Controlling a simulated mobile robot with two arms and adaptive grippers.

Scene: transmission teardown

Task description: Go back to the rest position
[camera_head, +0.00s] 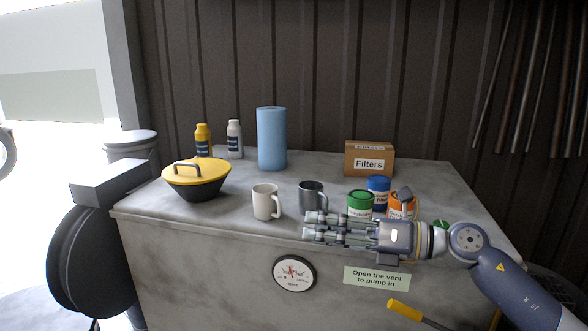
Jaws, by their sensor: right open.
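My right gripper (308,228) reaches in from the right with its arm. It is in front of the table's front edge, with its fingers pointing left. Its jaws are open and I see nothing held between them. The gripper covers part of the table's front edge and overlaps the lower parts of the green-lidded can (361,202) and the orange can (402,204) in the picture. I cannot tell whether it touches anything. My left gripper is not in view.
On the table (150,213) stand a white mug (266,202), a grey mug (311,195), a blue-lidded can (379,190), a yellow-lidded bowl (196,180), a blue roll (272,140), two bottles (234,140) and a Filters box (369,159). A yellow handle (405,311) shows at the lower right.

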